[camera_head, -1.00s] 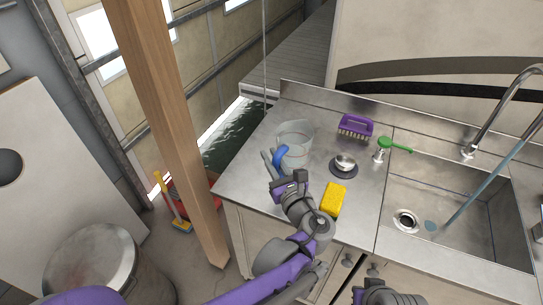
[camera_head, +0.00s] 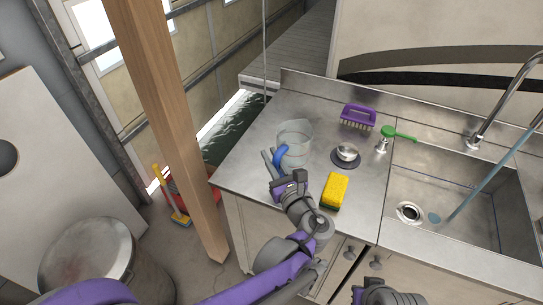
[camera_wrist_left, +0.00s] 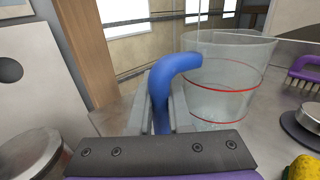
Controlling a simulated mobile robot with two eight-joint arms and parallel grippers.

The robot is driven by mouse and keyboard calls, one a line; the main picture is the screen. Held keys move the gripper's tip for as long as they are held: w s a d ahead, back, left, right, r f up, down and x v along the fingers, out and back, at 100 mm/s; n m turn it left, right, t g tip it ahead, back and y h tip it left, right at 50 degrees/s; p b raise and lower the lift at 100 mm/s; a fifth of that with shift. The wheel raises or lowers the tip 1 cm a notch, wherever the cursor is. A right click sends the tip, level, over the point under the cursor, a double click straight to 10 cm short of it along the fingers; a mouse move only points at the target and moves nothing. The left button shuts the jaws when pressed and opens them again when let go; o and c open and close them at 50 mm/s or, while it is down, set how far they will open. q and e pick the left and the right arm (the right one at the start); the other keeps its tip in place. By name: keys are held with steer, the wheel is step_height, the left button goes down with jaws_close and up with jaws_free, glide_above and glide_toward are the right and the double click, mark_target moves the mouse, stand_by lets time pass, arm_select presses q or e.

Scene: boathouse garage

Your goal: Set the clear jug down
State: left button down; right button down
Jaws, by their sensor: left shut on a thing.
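The clear jug (camera_head: 297,133) is at the left part of the steel counter (camera_head: 262,140), upright or nearly so. Its blue handle (camera_head: 279,156) faces my left gripper (camera_head: 272,160). In the left wrist view the jug (camera_wrist_left: 225,85) has red bands, and its blue handle (camera_wrist_left: 174,72) runs between the fingers of my left gripper (camera_wrist_left: 158,110), which is shut on it. The jug's base is at or very near the counter top; I cannot tell whether it touches.
A small metal bowl on a dark disc (camera_head: 345,161), a yellow sponge (camera_head: 336,187), a purple brush (camera_head: 358,115) and a soap dispenser with a green brush (camera_head: 395,134) stand right of the jug. The sink (camera_head: 450,190) is farther right. A wooden post (camera_head: 165,110) stands left of the counter.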

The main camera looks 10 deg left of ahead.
arm_select(q)
steer(key=shift+f, duration=0.4)
steer(key=shift+f+b, duration=0.25)
steer(key=shift+b, duration=0.2)
steer(key=c, duration=0.8)
jaws_free()
steer(key=shift+o, duration=0.2)
steer(key=c, duration=0.4)
steer(key=shift+v, duration=2.85)
